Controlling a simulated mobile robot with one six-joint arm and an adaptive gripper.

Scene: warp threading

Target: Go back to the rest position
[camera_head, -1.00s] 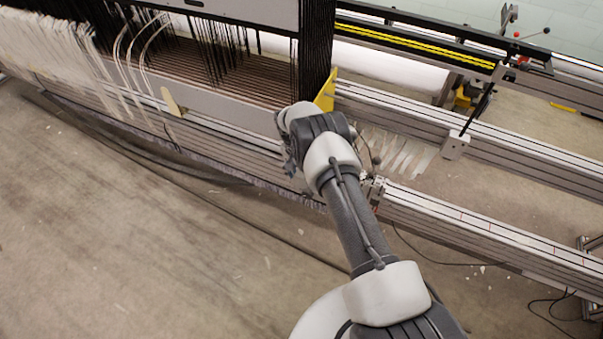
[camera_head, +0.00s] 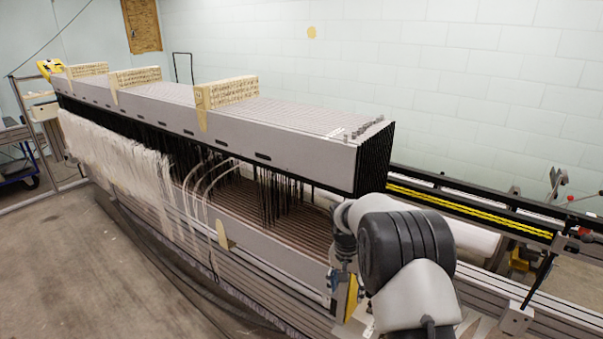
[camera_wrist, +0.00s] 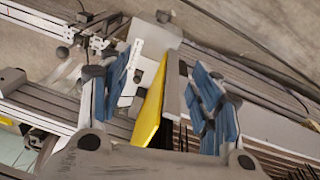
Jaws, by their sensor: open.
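My gripper (camera_wrist: 162,78) is open in the wrist view. Its two blue fingers are spread apart, and nothing shows held between them. A yellow plate (camera_wrist: 152,105) on the machine shows beyond and between the fingers. I cannot tell how near it is. In the head view, my arm comes in at the lower right in front of the warp machine (camera_head: 250,135). My gripper (camera_head: 335,282) is only partly seen there, small and left of the wrist, beside the machine's right end.
White threads (camera_head: 115,155) hang at the machine's left. Long metal rails (camera_head: 480,205) run off to the right. Wooden blocks (camera_head: 230,92) stand on the machine's top. The floor (camera_head: 110,270) in front at the left looks clear, apart from a dark cable along the machine's base.

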